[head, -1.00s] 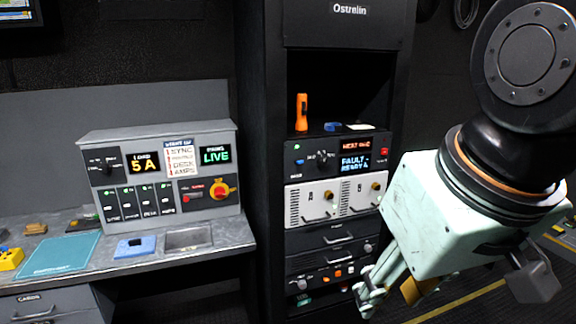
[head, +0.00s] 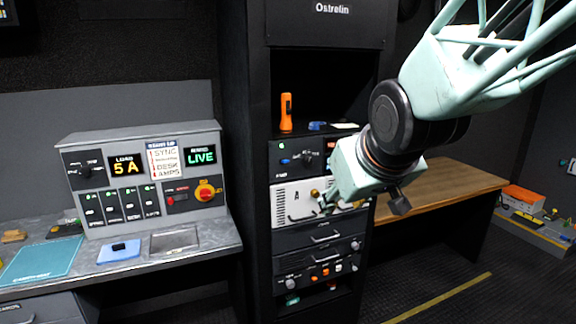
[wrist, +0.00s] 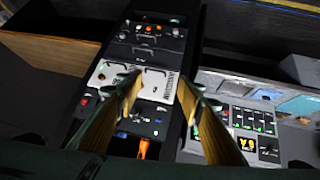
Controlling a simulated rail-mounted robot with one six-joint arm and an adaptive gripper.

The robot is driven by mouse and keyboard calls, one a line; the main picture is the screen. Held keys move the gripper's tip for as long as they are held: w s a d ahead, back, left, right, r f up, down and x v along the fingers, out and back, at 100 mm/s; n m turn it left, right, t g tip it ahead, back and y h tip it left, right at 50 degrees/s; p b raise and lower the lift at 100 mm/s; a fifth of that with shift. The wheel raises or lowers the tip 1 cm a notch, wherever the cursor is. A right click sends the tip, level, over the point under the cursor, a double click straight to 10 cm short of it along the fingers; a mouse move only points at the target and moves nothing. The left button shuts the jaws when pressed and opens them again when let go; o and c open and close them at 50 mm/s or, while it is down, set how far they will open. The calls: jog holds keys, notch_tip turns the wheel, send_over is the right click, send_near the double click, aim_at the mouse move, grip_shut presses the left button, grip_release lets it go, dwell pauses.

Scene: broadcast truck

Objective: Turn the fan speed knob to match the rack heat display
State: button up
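The fan panel (head: 283,150) is a dark unit in the rack with a green light, a blue button and a black knob (head: 307,158). Its lit heat display is hidden behind my arm in the head view. My gripper (head: 322,205) is in front of the white A/B modules (head: 287,208), just below the panel and apart from the knob. In the wrist view my gripper (wrist: 158,76) has its two fingers spread with nothing between them. The panel shows upside down there, partly behind the left finger; I cannot make out the knob setting.
An orange flashlight (head: 286,112) stands on the shelf above the panel. Dark drawers (head: 320,236) lie below the modules. A grey console (head: 130,219) with lit displays stands left on a desk. A wooden bench (head: 460,184) is at right.

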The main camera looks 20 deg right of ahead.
jog(key=w+d+f+n+t, duration=0.1)
jog(key=w+d+t, duration=0.1)
jog(key=w, duration=0.7)
jog(key=w+d+f+t, duration=0.1)
jog(key=w+d+t, duration=0.1)
jog(key=w, duration=0.7)
jog(key=n+t+y+b, duration=0.1)
jog(key=n+t+y, duration=0.15)
jog(key=t, duration=0.35)
send_near(309, 163)
jog(key=shift+m, duration=0.45)
jog(key=shift+s+d+r, duration=0.15)
jog(key=shift+s, duration=1.1)
jog(key=shift+s+d+r, duration=0.15)
jog(key=shift+s, duration=1.1)
jog(key=shift+w+a, duration=0.2)
jog(key=shift+w, duration=2.1)
jog(key=shift+w+a, duration=0.15)
jog(key=shift+w, duration=2.1)
jog(key=shift+w+a, duration=0.2)
jog(key=shift+w, duration=2.1)
jog(key=c, duration=0.8)
